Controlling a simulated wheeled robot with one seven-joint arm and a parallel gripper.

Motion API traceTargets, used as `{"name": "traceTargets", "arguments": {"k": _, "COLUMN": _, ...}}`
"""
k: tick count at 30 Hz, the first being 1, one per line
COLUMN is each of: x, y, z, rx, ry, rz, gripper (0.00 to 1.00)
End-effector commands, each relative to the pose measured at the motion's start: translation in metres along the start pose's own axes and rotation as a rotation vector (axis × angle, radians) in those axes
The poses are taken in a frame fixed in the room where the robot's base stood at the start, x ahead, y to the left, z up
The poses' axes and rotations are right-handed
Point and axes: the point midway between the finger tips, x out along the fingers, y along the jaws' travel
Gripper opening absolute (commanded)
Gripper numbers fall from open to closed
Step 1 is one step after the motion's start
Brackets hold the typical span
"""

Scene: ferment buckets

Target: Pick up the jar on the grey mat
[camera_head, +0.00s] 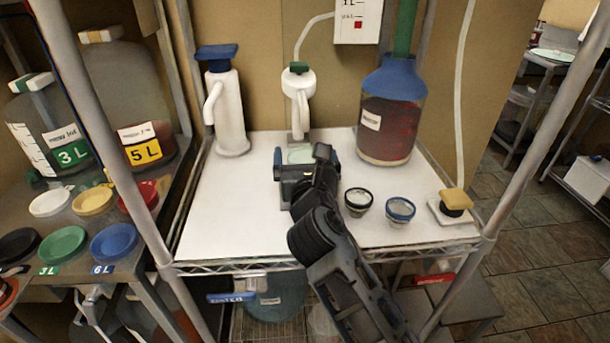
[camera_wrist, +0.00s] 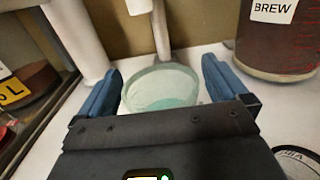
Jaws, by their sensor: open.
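My gripper (camera_head: 304,158) is open over the white worktop, in front of the white tap with a green top. A round pale green glass jar (camera_wrist: 162,88) stands between its blue fingers in the wrist view, with small gaps at the sides. The head view shows only this jar's top (camera_head: 299,154), the rest hidden behind my gripper. Two more small jars stand to the right, one with a dark rim (camera_head: 358,200) and one with a blue rim (camera_head: 400,210). I cannot make out a grey mat under any jar.
A large red-brown bottle (camera_head: 390,115) stands at the back right. A white pump bottle (camera_head: 228,110) stands back left, beside the white tap (camera_head: 299,95). A yellow-topped fitting (camera_head: 455,202) is at the right edge. The worktop's front left is clear.

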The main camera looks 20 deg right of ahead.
Motion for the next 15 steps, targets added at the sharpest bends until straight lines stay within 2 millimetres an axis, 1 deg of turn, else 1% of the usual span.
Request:
{"name": "traceTargets", "arguments": {"k": 1, "x": 0.0059, "y": 0.0, "z": 0.0008, "rx": 0.0, "ry": -0.001, "rz": 0.0, "gripper": 1.0}}
{"name": "traceTargets", "arguments": {"k": 4, "x": 0.0113, "y": 0.0, "z": -0.0001, "rx": 0.001, "ry": 0.0, "rz": 0.001, "gripper": 1.0}}
{"name": "traceTargets", "arguments": {"k": 11, "x": 0.0119, "y": -0.0001, "z": -0.0001, "rx": 0.001, "ry": 0.0, "rz": 0.001, "gripper": 1.0}}
{"name": "traceTargets", "arguments": {"k": 15, "x": 0.0118, "y": -0.0001, "z": -0.0002, "rx": 0.001, "ry": 0.0, "rz": 0.001, "gripper": 0.87}}
